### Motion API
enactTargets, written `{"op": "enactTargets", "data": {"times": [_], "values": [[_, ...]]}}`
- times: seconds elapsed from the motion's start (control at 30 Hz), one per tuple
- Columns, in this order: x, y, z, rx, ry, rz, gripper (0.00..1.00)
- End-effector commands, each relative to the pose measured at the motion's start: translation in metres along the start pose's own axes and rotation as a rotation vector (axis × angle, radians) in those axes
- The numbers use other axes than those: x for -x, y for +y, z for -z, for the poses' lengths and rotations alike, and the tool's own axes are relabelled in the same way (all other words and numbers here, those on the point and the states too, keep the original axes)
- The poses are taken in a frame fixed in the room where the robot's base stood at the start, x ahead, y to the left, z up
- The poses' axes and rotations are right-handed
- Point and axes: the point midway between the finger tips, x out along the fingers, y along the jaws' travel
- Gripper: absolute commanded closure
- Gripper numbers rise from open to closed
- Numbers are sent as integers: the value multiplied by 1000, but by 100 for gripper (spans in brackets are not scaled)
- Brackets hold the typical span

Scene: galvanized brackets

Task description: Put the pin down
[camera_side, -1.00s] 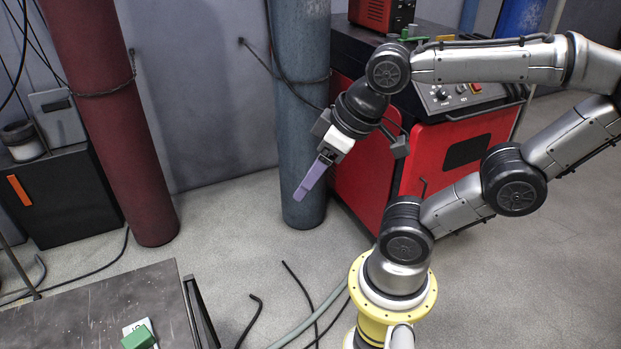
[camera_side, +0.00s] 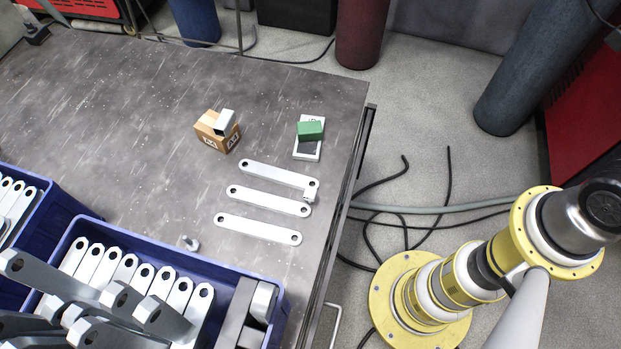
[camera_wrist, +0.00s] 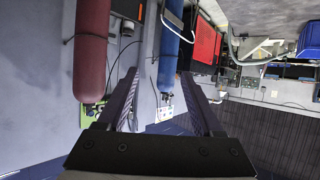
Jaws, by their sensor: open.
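A small grey metal piece (camera_side: 190,243), which looks like a pin, is on the dark table (camera_side: 120,110) beside the blue crate in the side view. Another small metal piece (camera_side: 310,190) is at the right end of the top flat bracket (camera_side: 275,173); I cannot tell which of the two is the task's pin. My gripper (camera_wrist: 160,88) shows in the wrist view with its two dark fingers spread and nothing between them. It faces the wall and the gas cylinders, away from the table. My gripper is outside the side view.
Two more flat brackets (camera_side: 268,200) (camera_side: 258,229) lie below the first. A blue crate (camera_side: 180,254) holds several brackets; another blue crate (camera_side: 50,205) is at left. A cardboard box (camera_side: 214,140) and a green block (camera_side: 310,130) are farther back. Cables (camera_side: 405,215) cross the floor.

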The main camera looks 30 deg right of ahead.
Motion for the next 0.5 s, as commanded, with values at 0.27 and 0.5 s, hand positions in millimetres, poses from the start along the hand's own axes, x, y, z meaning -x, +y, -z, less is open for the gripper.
{"op": "enactTargets", "data": {"times": [0.27,0.5], "values": [[-88,-43,42,50,255,102,32],[-159,-112,14,81,407,241,32]]}}
